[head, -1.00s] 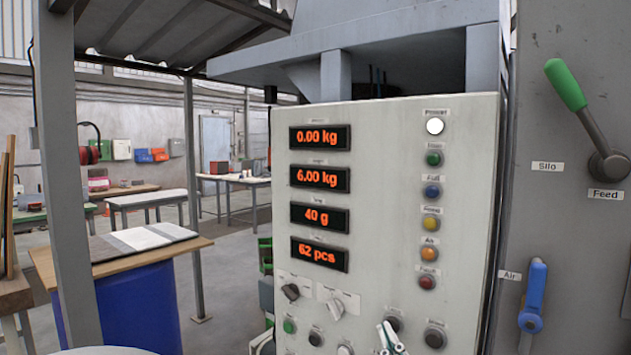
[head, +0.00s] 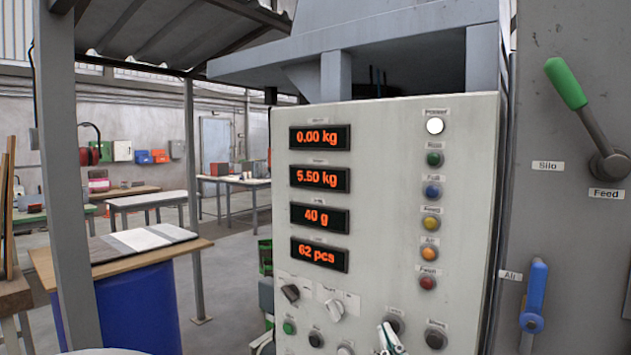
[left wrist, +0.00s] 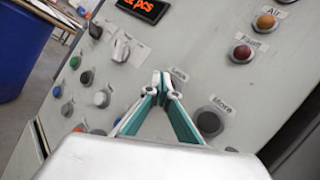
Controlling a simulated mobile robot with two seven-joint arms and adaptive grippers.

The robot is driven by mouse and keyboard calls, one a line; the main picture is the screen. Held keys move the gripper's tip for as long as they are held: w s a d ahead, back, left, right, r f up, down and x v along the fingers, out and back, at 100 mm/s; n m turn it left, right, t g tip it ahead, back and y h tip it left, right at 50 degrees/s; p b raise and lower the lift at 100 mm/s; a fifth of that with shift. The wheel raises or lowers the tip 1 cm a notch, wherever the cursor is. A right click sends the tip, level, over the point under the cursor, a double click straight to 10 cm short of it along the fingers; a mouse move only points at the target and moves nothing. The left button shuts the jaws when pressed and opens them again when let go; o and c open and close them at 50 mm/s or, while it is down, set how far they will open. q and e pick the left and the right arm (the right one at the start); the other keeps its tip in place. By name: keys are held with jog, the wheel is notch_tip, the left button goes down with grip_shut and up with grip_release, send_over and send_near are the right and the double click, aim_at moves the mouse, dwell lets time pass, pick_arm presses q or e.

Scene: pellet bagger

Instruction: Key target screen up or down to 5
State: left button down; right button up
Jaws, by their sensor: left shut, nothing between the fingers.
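The control panel (head: 385,200) has a column of orange displays. The second display (head: 320,177), whose small label is too blurred to read, shows 5.50 kg. The black More button (left wrist: 209,122) is low on the panel, right of the Less label (left wrist: 180,73); it also shows in the head view (head: 435,337). The Less button (head: 394,322) is partly covered by my left gripper (head: 387,332). That gripper is shut and empty, its fingertips (left wrist: 163,82) at the Less button; contact cannot be told. My right gripper is out of view.
Two selector knobs (head: 333,308) and several small buttons (head: 316,339) sit left of the gripper. Coloured lamps (head: 430,222) run down the panel's right side. A green-handled lever (head: 566,84) and a blue handle (head: 534,295) are farther right.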

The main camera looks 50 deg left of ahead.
pick_arm(q)
jog(key=shift+s+d, duration=0.15)
jog(key=shift+s, duration=0.3)
jog(key=s, duration=0.2)
jog(key=s+d, duration=0.1)
jog(key=s, duration=0.2)
jog(key=shift+s+d, duration=0.35)
jog(key=shift+d, duration=0.05)
dwell(1.6)
